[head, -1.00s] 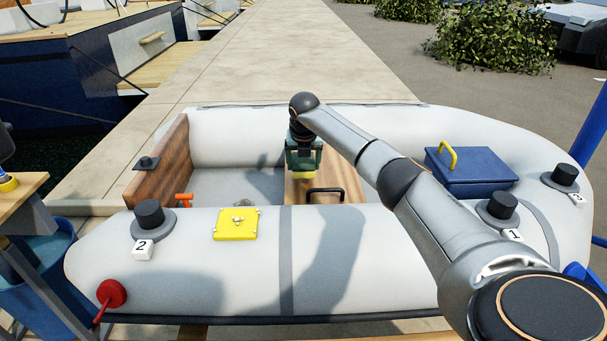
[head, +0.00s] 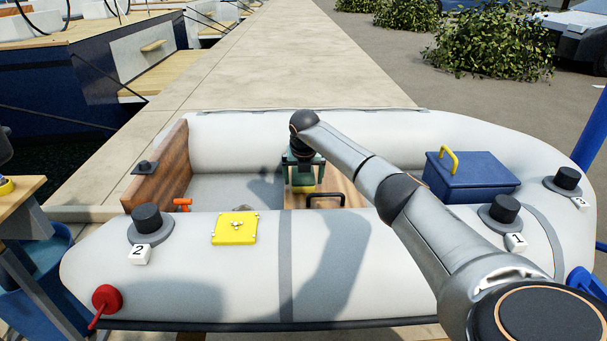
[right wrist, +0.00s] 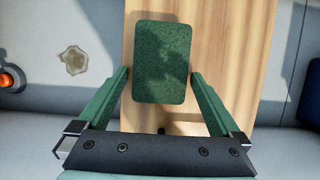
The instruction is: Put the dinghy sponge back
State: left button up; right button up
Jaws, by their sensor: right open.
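The sponge (right wrist: 162,62) is a block with a green top in the right wrist view. It appears over the wooden seat (right wrist: 227,60) of the grey dinghy (head: 210,290). In the head view its yellow lower part (head: 303,188) shows just beneath my right gripper (head: 303,180). My right gripper is open, with one green finger on each side of the sponge and a narrow gap at each side in the right wrist view (right wrist: 160,73). My left gripper is out of view.
A blue box (head: 470,180) with a yellow handle is at the right. A yellow hatch (head: 234,228) and black knobs line the near tube. A brownish patch (right wrist: 74,60) marks the floor.

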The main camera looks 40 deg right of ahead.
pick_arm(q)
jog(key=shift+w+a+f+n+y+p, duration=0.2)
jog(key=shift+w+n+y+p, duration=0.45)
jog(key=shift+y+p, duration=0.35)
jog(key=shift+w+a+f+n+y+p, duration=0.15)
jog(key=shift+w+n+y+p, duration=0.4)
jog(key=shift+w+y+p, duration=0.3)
pick_arm(e)
jog(key=v, duration=1.2)
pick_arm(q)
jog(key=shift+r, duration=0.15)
pick_arm(e)
jog(key=shift+r, duration=0.1)
